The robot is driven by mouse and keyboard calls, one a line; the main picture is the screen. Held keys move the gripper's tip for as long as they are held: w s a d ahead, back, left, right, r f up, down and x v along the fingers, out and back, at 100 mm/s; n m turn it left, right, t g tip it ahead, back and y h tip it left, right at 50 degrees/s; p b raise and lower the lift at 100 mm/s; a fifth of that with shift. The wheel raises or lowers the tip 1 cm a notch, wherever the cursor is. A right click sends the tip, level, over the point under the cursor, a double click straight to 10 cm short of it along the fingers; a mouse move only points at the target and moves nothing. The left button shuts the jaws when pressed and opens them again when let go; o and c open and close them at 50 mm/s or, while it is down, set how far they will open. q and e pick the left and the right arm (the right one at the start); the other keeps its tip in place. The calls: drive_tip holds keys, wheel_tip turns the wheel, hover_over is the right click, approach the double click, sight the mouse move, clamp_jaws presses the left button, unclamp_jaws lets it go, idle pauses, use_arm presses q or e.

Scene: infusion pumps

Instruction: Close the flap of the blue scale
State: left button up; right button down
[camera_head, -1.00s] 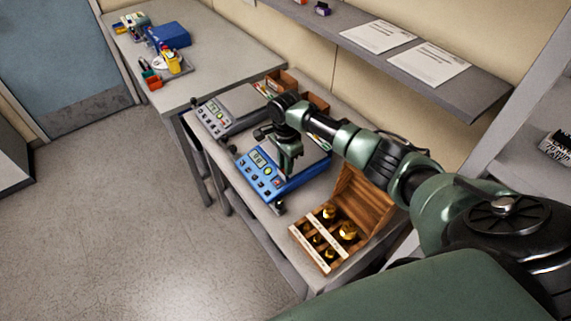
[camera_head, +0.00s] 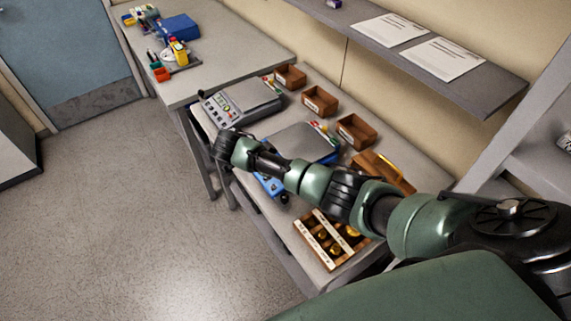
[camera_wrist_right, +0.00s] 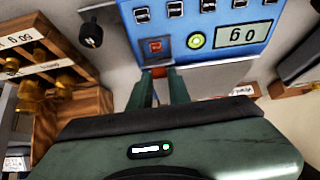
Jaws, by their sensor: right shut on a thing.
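The blue scale (camera_head: 300,140) stands on the bench, with its grey plate in view and its front panel mostly hidden by my right arm in the head view. In the right wrist view its blue panel (camera_wrist_right: 170,42) shows a lit display, a red button and a lit green button. My right gripper (camera_wrist_right: 162,80) is at the panel's front edge. Its fingers are close together around a small brownish part there; I cannot tell clearly whether this is the flap. In the head view my arm hides the fingertips. My left gripper is not in view.
A wooden box of brass weights (camera_head: 322,241) lies close right of the scale. A grey scale (camera_head: 242,101) stands to its left. Several small brown bins, such as one bin (camera_head: 320,101), line the wall side. The floor (camera_head: 130,220) before the bench is clear.

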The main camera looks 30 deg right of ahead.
drive_tip(key=a+f+h+b, duration=0.1)
drive_tip(key=h+b, duration=0.2)
drive_tip(key=b, duration=0.2)
drive_tip(key=a+f+h+b, duration=0.1)
drive_tip(key=f+h+b, duration=0.1)
drive_tip(key=h+b, duration=0.2)
drive_tip(key=a+f+h+b, duration=0.1)
drive_tip(key=h+b, duration=0.2)
drive_tip(key=b, duration=0.5)
drive_tip(key=shift+s+a+f+t, duration=0.15)
drive_tip(key=shift+f+t, duration=0.15)
drive_tip(key=shift+f, duration=0.1)
drive_tip(key=shift+f+h+b, duration=0.1)
drive_tip(key=shift+h+b, duration=0.9)
drive_tip(key=shift+h, duration=0.1)
drive_tip(key=c, duration=1.3)
unclamp_jaws()
